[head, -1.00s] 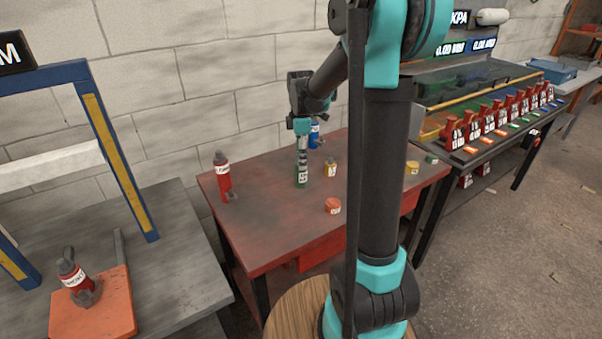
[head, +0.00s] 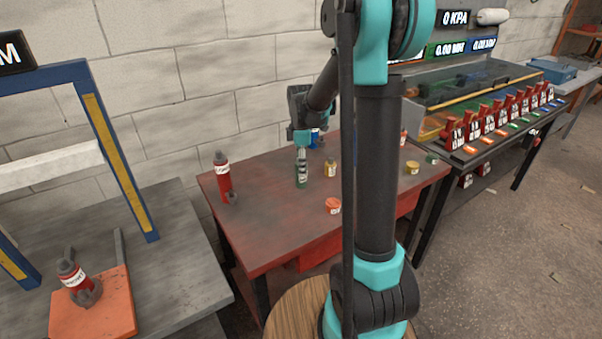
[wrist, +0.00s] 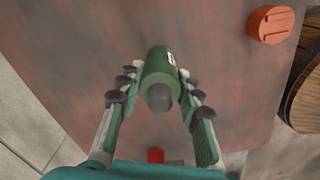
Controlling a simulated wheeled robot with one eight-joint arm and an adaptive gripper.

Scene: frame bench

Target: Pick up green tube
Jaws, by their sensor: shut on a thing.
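The green tube (head: 301,180) stands upright on the red table (head: 262,228), in its back half. It also shows in the wrist view (wrist: 161,72), with a grey tip facing the camera and a white label on its side. My gripper (head: 301,158) reaches down onto it from above. I cannot tell whether the tube's base is clear of the table.
A red tube (head: 223,178) stands left on the table. A blue tube (head: 315,138) is close behind my gripper. A yellow tube (head: 331,168) and an orange cap (head: 333,206) are to the right. The table's left front is clear.

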